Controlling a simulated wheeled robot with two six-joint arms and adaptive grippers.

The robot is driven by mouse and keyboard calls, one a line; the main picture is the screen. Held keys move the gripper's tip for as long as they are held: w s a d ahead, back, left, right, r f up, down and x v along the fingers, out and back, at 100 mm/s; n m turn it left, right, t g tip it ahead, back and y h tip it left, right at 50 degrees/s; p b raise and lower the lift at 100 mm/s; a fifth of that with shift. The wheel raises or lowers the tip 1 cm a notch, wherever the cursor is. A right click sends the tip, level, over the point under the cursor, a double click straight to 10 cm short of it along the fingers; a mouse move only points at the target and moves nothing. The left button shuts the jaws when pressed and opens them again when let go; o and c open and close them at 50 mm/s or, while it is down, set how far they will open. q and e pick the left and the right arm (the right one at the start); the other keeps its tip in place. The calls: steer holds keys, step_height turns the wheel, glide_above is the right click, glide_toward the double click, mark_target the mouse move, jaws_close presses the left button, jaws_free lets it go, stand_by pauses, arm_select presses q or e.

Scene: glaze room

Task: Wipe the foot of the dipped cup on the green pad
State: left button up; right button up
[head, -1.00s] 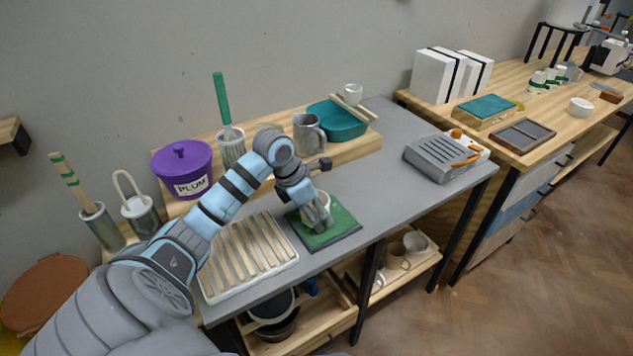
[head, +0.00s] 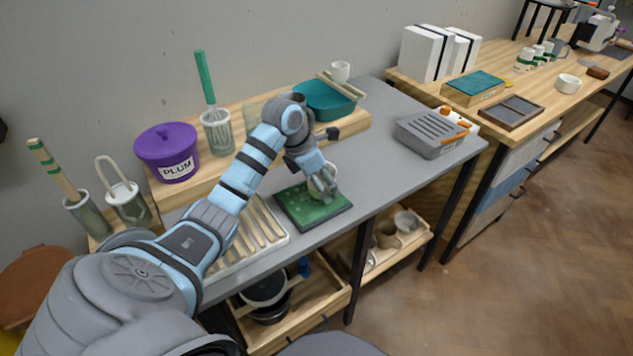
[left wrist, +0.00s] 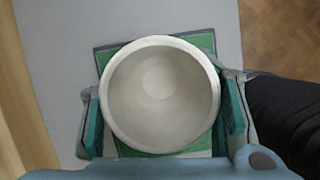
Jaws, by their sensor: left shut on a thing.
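The cup (left wrist: 160,95) is pale cream and shows from above in the left wrist view, its mouth facing the camera. My left gripper (left wrist: 163,112) is shut on it, one finger on each side. In the head view the left gripper (head: 324,186) is over the right part of the green pad (head: 300,212), and the cup (head: 318,187) is partly hidden by the fingers. The pad lies in a dark frame on the grey table, with pale spots on its surface. The cup's foot is hidden, so I cannot tell whether it touches the pad. My right gripper is not in view.
A slatted rack (head: 262,232) stands left of the pad. Behind are a purple PLUM bucket (head: 167,160) and a teal basin (head: 322,103) on a wooden riser. A grey slotted box (head: 430,136) stands right. The grey table between pad and box is clear.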

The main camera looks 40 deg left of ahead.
mark_target(310, 199)
arm_select(q)
steer(key=shift+s+a, duration=0.2)
steer(key=shift+s, duration=0.15)
steer(key=shift+s+a+f+p, duration=0.15)
steer(key=shift+s+p, duration=0.15)
steer(key=shift+s, duration=0.6)
steer(key=shift+s+a, duration=0.2)
steer(key=shift+s, duration=0.4)
steer(key=shift+s+a, duration=0.2)
steer(key=shift+s, duration=0.4)
steer(key=shift+p, duration=0.3)
step_height(310, 199, up, 8)
steer(key=p, duration=0.6)
